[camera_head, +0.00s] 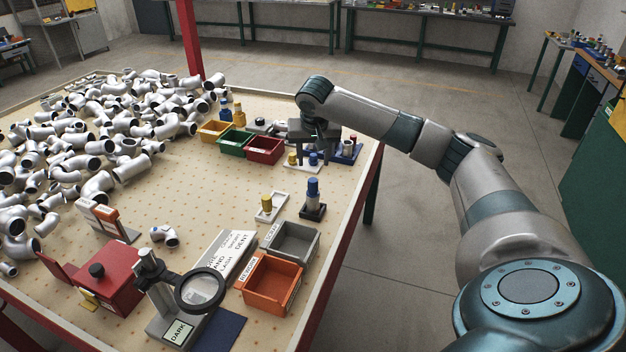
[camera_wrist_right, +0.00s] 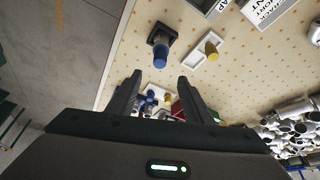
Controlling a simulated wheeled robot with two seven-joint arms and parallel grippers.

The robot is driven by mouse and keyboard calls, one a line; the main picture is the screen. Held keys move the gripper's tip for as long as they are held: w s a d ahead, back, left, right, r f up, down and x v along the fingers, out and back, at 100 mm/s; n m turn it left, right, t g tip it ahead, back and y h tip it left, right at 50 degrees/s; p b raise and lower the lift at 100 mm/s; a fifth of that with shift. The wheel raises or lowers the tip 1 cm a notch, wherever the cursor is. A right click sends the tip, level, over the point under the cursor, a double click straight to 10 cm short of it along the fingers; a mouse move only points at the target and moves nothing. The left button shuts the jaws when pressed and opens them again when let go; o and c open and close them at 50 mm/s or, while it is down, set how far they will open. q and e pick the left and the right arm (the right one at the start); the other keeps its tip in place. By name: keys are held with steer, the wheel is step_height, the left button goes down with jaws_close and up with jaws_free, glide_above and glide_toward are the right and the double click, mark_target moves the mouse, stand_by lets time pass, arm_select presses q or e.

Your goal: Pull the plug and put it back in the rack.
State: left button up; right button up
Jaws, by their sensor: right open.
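My right gripper (camera_head: 314,156) is open over the far right part of the table, with its fingers pointing down. In the right wrist view its two fingers (camera_wrist_right: 160,82) stand apart with nothing gripped. A small white rack (camera_head: 290,168) with yellow-topped and blue-topped pieces stands at or just behind the fingers, which partly hide it. Nearer to me, a blue-topped plug (camera_head: 313,188) stands upright in a black base (camera_head: 313,212); it also shows in the right wrist view (camera_wrist_right: 160,58). Beside it a yellow-topped plug (camera_head: 266,204) stands on a white holder (camera_head: 279,199). I cannot tell which plug is meant.
Grey (camera_head: 291,243) and orange (camera_head: 269,284) bins and a magnifier (camera_head: 201,290) stand nearer. Pipe castings (camera_head: 95,140) cover the left.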

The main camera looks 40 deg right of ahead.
mark_target(313, 181)
steer(key=p+x, duration=0.3)
steer(key=x, duration=1)
steer(key=shift+s+f, duration=0.1)
steer(key=shift+f, duration=0.05)
steer(key=shift+x, duration=0.85)
steer(key=shift+c, duration=0.3)
jaws_close()
